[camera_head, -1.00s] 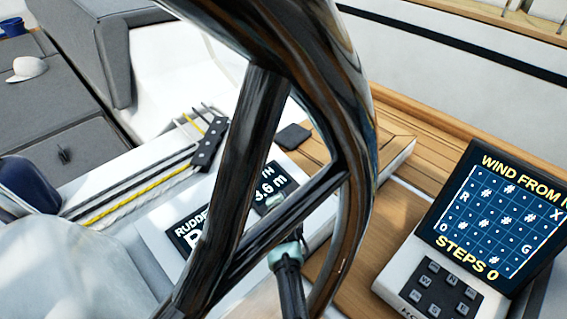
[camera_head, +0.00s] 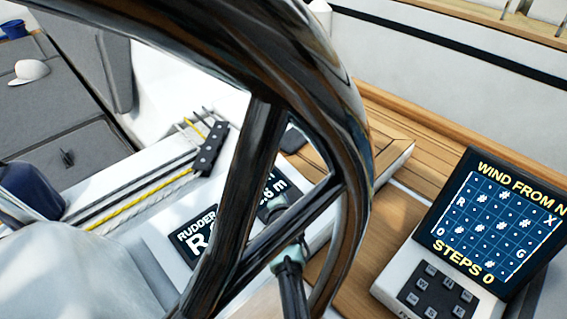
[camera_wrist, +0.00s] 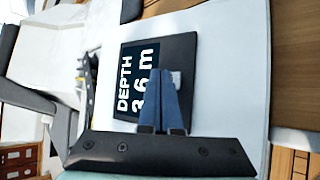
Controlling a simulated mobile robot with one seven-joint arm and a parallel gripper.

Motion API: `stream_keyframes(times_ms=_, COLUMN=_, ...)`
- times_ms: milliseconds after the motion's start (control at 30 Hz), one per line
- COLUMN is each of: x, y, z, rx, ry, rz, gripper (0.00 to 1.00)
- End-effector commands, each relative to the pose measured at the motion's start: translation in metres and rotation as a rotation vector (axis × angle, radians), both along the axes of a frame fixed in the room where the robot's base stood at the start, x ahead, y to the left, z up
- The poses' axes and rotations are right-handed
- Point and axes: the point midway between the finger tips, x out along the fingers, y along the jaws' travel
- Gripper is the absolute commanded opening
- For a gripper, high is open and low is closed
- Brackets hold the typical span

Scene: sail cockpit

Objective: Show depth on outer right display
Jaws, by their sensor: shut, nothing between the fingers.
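A dark display (camera_wrist: 130,85) in the wrist view reads DEPTH, with a value in metres partly covered by my fingers. In the head view this right-hand display (camera_head: 281,186) is partly hidden by the steering wheel's spokes. Left of it, a display (camera_head: 195,238) reads RUDDER, its lower line partly hidden. My gripper (camera_wrist: 163,75) is shut and empty. Its fingertips are over the lower edge of the depth display, by a small grey button (camera_wrist: 176,77); I cannot tell whether they touch. In the head view my gripper (camera_head: 276,203) shows between the wheel spokes.
The large dark steering wheel (camera_head: 345,110) stands close in front of my arm. A grid screen (camera_head: 495,225) with a keypad (camera_head: 438,290) stands at the right. Rope clutches (camera_head: 210,147) with lines lie left of the displays. A white cap (camera_head: 30,71) lies far left.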

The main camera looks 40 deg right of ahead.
Motion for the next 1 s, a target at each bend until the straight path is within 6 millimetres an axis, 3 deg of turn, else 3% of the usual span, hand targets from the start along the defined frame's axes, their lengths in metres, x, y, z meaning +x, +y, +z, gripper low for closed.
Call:
stream_keyframes(times_ms=267, x=0.000, y=0.000, z=0.004, rx=0.000, ry=0.000, rz=0.000, gripper=0.00)
stream_keyframes(times_ms=800, x=-0.011, y=-0.001, z=0.049, rx=0.000, ry=-0.001, rz=0.000, gripper=0.00)
stream_keyframes(times_ms=1000, x=-0.012, y=-0.001, z=0.048, rx=0.000, ry=0.000, rz=0.000, gripper=0.00)
